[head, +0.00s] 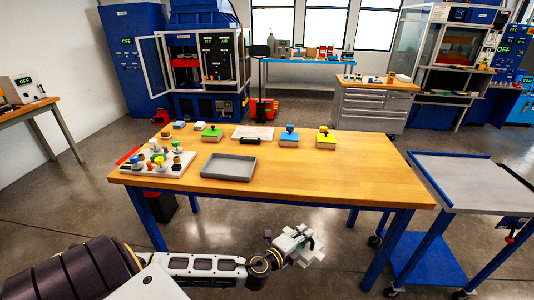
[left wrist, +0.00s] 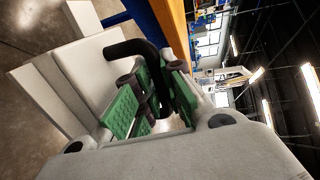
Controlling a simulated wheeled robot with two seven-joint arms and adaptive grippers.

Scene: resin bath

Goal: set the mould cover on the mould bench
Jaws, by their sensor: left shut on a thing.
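My left gripper (head: 290,241) is in front of the wooden bench (head: 330,173) with blue legs, low and near its front edge in the head view. In the left wrist view the gripper's green-padded fingers (left wrist: 152,88) are closed around a bent black handle (left wrist: 136,47). The handle joins a pale grey blocky piece, which I take to be the mould cover (left wrist: 82,72). It is held clear of the bench top. In the head view the cover is small and hard to separate from the pale gripper. My right gripper is not in view.
The bench's right half is clear. A grey-topped cart (head: 475,180) stands at the right.

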